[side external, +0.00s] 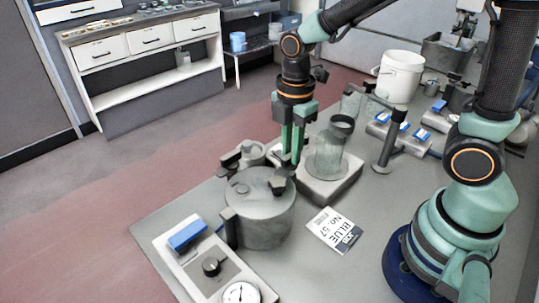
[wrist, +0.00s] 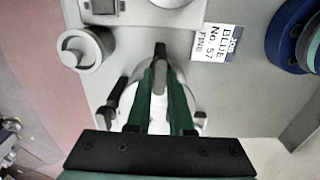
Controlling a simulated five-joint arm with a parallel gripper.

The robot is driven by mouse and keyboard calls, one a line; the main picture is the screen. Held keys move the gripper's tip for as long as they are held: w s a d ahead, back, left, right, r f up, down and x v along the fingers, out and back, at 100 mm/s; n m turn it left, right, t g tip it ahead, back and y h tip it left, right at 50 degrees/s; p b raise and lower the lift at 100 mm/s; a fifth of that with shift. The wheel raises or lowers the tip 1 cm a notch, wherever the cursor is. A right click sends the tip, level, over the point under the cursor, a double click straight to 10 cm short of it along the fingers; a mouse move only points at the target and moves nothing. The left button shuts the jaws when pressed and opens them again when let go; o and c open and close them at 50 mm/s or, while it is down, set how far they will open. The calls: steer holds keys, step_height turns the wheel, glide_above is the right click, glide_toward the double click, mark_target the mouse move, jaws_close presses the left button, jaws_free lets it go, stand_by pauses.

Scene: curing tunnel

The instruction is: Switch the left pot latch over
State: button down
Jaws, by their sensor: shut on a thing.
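The grey pot (side external: 262,215) stands at the left of the bench with its round lid on. A dark latch block (side external: 283,180) sits at the lid's back right rim; it also shows at the fingertips in the wrist view (wrist: 160,50). My gripper (side external: 289,160) points straight down there, its green fingers close together, and is shut on this latch. In the wrist view my gripper (wrist: 160,75) hides much of the pot. Another dark block (side external: 229,228) stands at the pot's front left side. I cannot tell from the views how far the held latch is turned.
A glass vessel (side external: 327,158) stands on a pale base right of my gripper, beside a dark stand (side external: 386,150). A small grey jar (side external: 250,152) is behind the pot. A control panel (side external: 190,267) lies in front, a printed card (side external: 335,229) to the right.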

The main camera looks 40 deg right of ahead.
steer(key=shift+r+n, duration=0.1)
steer(key=shift+n, duration=0.2)
steer(key=c, duration=0.8)
jaws_free()
step_height(320, 180, up, 12)
steer(key=s+d+m+t, duration=0.1)
steer(key=d+m+t, duration=0.1)
steer(key=m, duration=0.7)
steer(key=s+d+f+m+t, duration=0.1)
steer(key=s+d+m+t, duration=0.1)
steer(key=m, duration=0.7)
steer(key=shift+s+d+t, duration=0.25)
steer(key=shift+d+t, duration=0.55)
steer(key=shift+d, duration=0.3)
